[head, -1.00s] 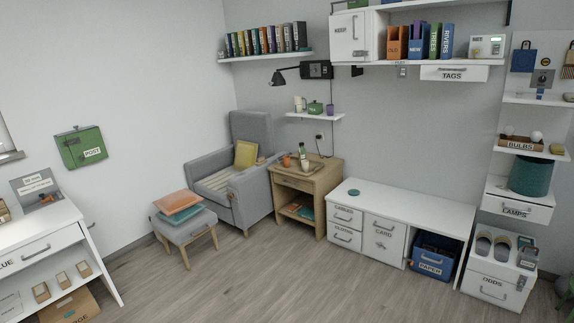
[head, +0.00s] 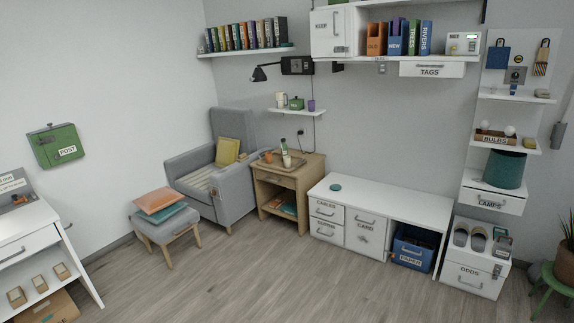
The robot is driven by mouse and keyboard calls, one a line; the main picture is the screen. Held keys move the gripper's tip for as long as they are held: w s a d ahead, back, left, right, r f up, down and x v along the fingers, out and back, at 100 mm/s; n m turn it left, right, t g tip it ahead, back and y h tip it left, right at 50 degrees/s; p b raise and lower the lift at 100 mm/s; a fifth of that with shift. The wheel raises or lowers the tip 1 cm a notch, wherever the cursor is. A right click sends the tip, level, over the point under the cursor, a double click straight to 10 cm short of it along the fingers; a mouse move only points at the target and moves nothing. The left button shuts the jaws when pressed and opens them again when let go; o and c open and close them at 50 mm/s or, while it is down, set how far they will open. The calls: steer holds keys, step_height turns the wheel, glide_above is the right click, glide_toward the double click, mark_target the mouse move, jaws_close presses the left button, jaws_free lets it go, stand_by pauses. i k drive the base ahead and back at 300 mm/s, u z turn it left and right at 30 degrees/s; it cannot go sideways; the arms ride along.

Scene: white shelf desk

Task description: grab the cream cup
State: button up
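A small cream cup (head: 281,99) stands upright at the left end of a small white wall shelf (head: 297,111). A green pot (head: 297,103) and a purple cup (head: 311,105) stand to its right on the same shelf. The shelf is on the back wall, above the wooden side table and well across the room from me. My gripper is not in view.
A grey armchair (head: 211,170), a footstool with cushions (head: 166,231) and a wooden side table (head: 288,190) stand below the shelf. A low white cabinet (head: 385,208) is to their right. A white desk (head: 30,245) is at left. The wooden floor (head: 250,285) ahead is clear.

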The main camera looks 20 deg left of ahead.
mark_target(287, 163)
steer(key=u, duration=0.3)
steer(key=i, duration=1.15)
steer(key=u, duration=0.55)
steer(key=i, duration=3.4)
steer(key=z, duration=0.9)
steer(key=i, duration=1.25)
steer(key=z, duration=0.35)
